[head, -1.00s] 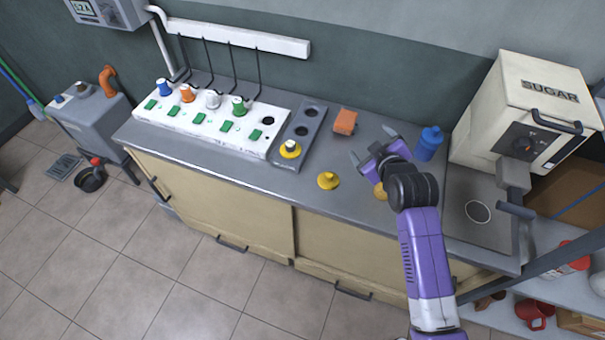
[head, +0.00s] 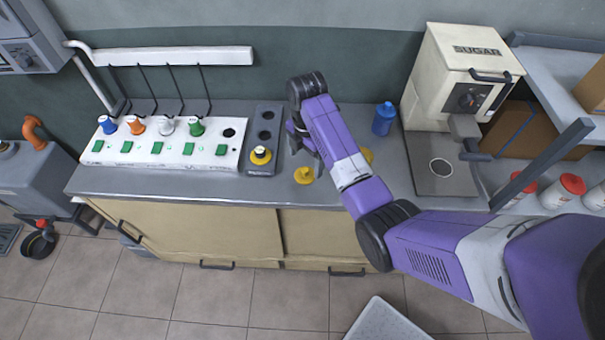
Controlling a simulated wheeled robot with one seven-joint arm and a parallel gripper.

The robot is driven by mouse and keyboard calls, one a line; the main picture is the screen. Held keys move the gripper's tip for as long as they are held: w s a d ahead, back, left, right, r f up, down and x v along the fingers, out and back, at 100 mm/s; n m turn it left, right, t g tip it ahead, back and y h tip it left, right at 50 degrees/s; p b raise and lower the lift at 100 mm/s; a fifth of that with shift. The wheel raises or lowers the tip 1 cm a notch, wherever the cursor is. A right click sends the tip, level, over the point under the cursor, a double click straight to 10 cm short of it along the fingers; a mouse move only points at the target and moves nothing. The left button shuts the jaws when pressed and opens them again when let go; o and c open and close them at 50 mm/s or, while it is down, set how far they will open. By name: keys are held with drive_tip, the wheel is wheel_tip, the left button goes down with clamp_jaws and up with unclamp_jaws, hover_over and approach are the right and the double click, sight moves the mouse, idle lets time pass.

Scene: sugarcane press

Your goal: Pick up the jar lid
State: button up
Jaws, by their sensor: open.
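Two yellow pieces lie on the grey counter, and I cannot tell for sure which is the jar lid. One is a round yellow piece with a small raised knob (head: 304,175), near the counter's front edge. The other is a yellow-orange round piece (head: 367,155) further right, partly hidden behind my arm. My gripper (head: 304,150) is open and points down, just behind and above the knobbed piece. No contact shows, and nothing is seen between the fingers. My wrist hides part of the counter behind it.
A dark holder (head: 264,128) with a yellow-based plug (head: 260,155) stands left of my gripper, beside the white panel (head: 165,148) with coloured knobs. A blue bottle (head: 383,118) and the sugar machine (head: 455,85) stand to the right.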

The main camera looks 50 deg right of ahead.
sight(305, 169)
drive_tip(key=shift+w+d+f+p, duration=0.1)
drive_tip(key=shift+f+p, duration=0.2)
drive_tip(key=shift+f, duration=1.2)
drive_tip(key=shift+w+f+p, duration=0.1)
drive_tip(key=shift+f+p, duration=0.2)
drive_tip(key=shift+f, duration=1.2)
drive_tip(key=c, duration=1.4)
drive_tip(key=shift+r, duration=0.1)
drive_tip(key=shift+c, duration=0.2)
